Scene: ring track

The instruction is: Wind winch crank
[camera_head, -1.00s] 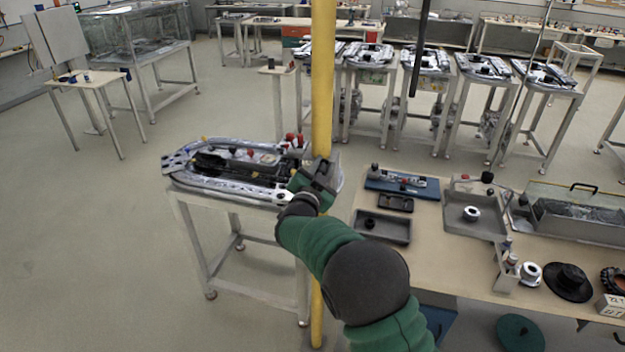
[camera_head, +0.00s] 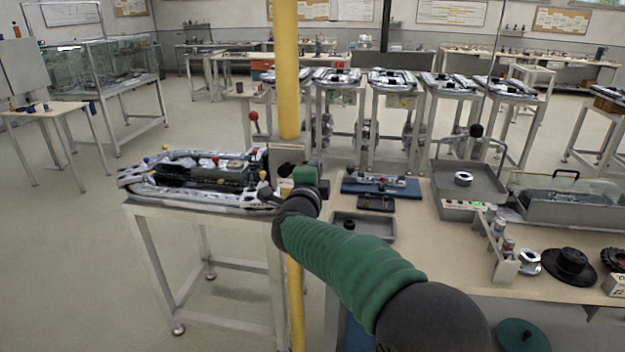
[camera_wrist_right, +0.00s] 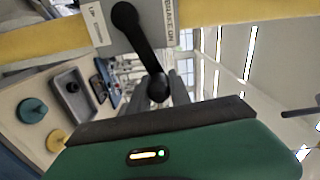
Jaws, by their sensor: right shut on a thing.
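A grey winch box (camera_head: 290,152) sits on the yellow post (camera_head: 287,70). In the right wrist view the box (camera_wrist_right: 105,30) carries labels reading "UP" and "BRAKE ON". A black crank arm (camera_wrist_right: 138,42) runs from the box to a rounded black knob (camera_wrist_right: 158,88). My right gripper (camera_wrist_right: 165,92) is shut on the crank knob, with grey fingers beside it. My left gripper is not in view.
A stand with a track assembly (camera_head: 190,178) is left of the post. A bench (camera_head: 410,225) with grey trays (camera_head: 363,226), a hat-like black part (camera_head: 570,265) and small parts is to the right. Several similar stands are behind. Floor at front left is clear.

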